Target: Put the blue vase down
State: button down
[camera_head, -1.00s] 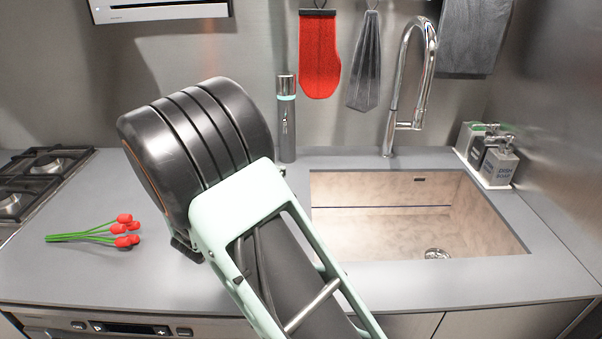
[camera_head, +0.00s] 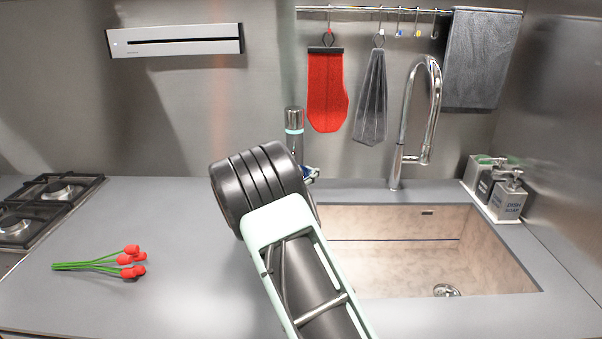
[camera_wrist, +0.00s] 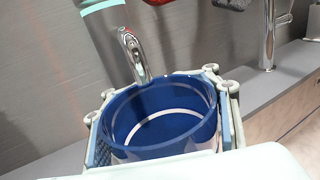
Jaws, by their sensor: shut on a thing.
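The blue vase (camera_wrist: 122,122) shows in the wrist view, open end towards the camera, with a white band inside. My gripper (camera_wrist: 163,98) has a finger on each side of the vase and is shut on it. A shiny metal piece (camera_wrist: 135,58) shows just beyond the rim; I cannot tell whether it touches the vase. In the head view my arm hides the vase, and only a small part of my gripper (camera_head: 311,174) shows beside the steel bottle. I cannot tell whether the vase's base touches the counter.
The steel bottle (camera_head: 294,122) with a teal band stands close behind my gripper, near the wall. The sink (camera_head: 400,265) is to the right, with a tall faucet (camera_head: 398,150). Red flowers (camera_head: 125,262) lie on the counter (camera_head: 180,220) at left, with clear room around them.

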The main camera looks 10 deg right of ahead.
jog(key=shift+f, duration=0.65)
jog(key=shift+f, duration=0.25)
jog(key=c, duration=0.7)
grip_release()
jog(key=shift+s+a, duration=0.1)
jog(key=v, duration=1.2)
jog(key=shift+r, duration=0.2)
